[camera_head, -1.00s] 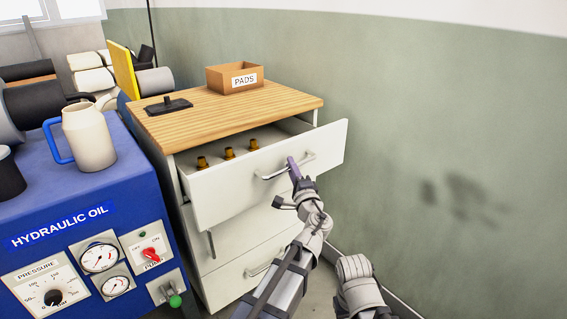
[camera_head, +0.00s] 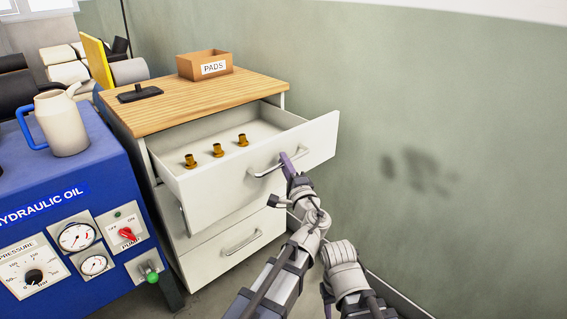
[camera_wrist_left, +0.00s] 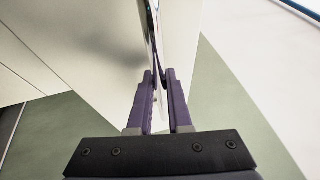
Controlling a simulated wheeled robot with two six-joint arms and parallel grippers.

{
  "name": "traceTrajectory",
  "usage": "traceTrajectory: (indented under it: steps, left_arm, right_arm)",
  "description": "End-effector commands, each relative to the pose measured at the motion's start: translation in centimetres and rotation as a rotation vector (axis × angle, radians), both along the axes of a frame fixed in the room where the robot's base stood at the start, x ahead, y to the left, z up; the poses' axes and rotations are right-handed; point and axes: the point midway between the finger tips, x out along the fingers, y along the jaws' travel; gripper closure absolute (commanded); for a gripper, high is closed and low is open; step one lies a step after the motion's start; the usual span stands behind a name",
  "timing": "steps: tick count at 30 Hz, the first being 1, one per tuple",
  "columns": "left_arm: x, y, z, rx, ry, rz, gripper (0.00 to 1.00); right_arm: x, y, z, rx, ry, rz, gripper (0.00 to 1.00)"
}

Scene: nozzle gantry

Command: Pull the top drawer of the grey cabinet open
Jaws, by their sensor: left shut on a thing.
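The grey cabinet (camera_head: 160,120) has a wooden top and stands left of centre in the head view. Its top drawer (camera_head: 235,178) is pulled well out, with three brass nozzles (camera_head: 217,150) standing inside. My left gripper (camera_head: 287,163) is at the drawer's front, shut on the bar handle (camera_head: 265,172). In the left wrist view the purple fingers (camera_wrist_left: 160,95) close on either side of the shiny handle (camera_wrist_left: 155,40). My right gripper is not clearly seen.
A blue hydraulic oil unit (camera_head: 75,225) with gauges and a jug (camera_head: 62,122) stands close on the left. A PADS box (camera_head: 205,66) and a black stand (camera_head: 139,93) sit on the cabinet top. The green wall (camera_head: 440,120) is on the right.

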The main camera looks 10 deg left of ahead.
Motion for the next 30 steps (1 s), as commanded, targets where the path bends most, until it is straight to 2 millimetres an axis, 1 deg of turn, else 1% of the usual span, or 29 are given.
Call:
traceTrajectory:
  steps: [6,7,12,14,15,23,26,30]
  left_arm:
    - [0.0,0.0,0.0,-0.001,0.000,0.001,1.00]
    - [0.0,0.0,0.0,-0.001,0.000,0.001,0.80]
    - [0.0,0.0,0.0,-0.001,0.000,0.001,0.61]
    - [0.0,0.0,0.0,-0.001,-0.001,0.001,0.55]
    - [0.0,0.0,0.0,-0.001,-0.001,0.001,0.53]
    - [-0.1,0.0,0.0,0.000,0.000,0.000,0.53]
    - [-0.3,0.1,-0.1,0.000,0.000,0.001,0.53]
    - [-1.2,0.2,-0.4,0.000,0.000,0.002,0.53]
  right_arm:
    - [0.0,0.0,0.0,0.000,0.000,0.000,0.50]
    - [0.0,0.0,0.0,0.000,0.000,0.000,0.50]
    - [0.0,0.0,0.0,0.000,0.000,0.000,0.50]
    - [0.0,0.0,0.0,0.000,0.000,0.000,0.50]
    - [0.0,0.0,0.0,0.000,0.000,0.000,0.50]
    - [0.0,0.0,0.0,0.000,0.000,0.000,0.50]
    - [0.0,0.0,-0.1,0.000,0.000,0.000,0.50]
    - [0.0,0.0,-0.4,-0.001,0.000,0.000,0.50]
